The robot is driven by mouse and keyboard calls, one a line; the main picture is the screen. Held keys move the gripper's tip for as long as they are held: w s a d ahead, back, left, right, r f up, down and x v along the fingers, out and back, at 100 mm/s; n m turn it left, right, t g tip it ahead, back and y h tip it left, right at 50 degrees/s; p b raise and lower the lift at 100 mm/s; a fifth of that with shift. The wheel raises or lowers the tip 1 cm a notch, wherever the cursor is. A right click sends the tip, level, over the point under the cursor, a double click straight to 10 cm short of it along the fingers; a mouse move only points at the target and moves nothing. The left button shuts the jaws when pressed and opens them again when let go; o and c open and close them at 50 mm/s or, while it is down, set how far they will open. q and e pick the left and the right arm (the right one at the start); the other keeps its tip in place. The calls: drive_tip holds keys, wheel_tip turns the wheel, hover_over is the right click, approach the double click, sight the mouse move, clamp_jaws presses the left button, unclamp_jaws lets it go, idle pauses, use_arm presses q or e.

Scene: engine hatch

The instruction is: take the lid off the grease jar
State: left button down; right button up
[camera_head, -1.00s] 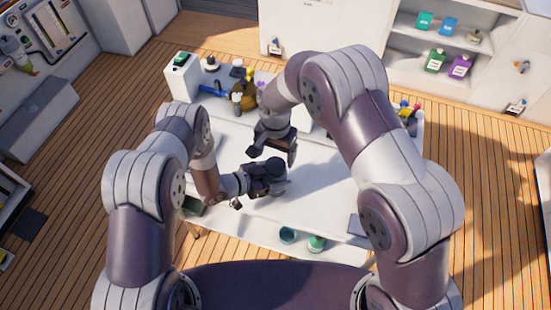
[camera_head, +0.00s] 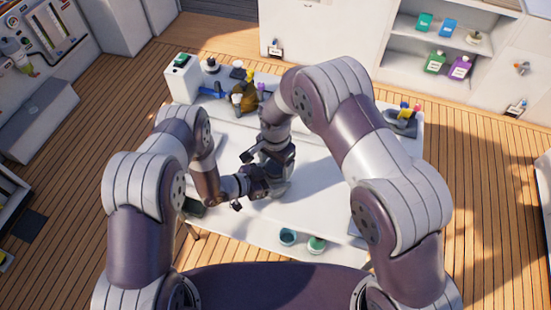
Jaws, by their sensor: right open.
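The grease jar (camera_head: 282,188) stands on the white table, near its middle. Its grey side shows, but its dark lid is mostly hidden under my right gripper. My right gripper (camera_head: 276,160) is open and points down, right over the jar's top. I cannot tell whether its fingers touch the lid. My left gripper (camera_head: 262,183) comes in low from the left, with its fingers at the jar's body. Whether they are closed on it is hidden.
The white table (camera_head: 320,200) is clear right of the jar. At its back left are a white box (camera_head: 182,78) and several small items. A grey holder with coloured handles (camera_head: 402,116) is at the back right. A teal cup (camera_head: 288,236) and a green-white container (camera_head: 317,244) sit lower in front.

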drive_tip(key=c, duration=1.1)
drive_tip(key=n, duration=0.3)
drive_tip(key=o, duration=1.2)
drive_tip(key=shift+c, duration=0.2)
drive_tip(key=shift+r, duration=0.1)
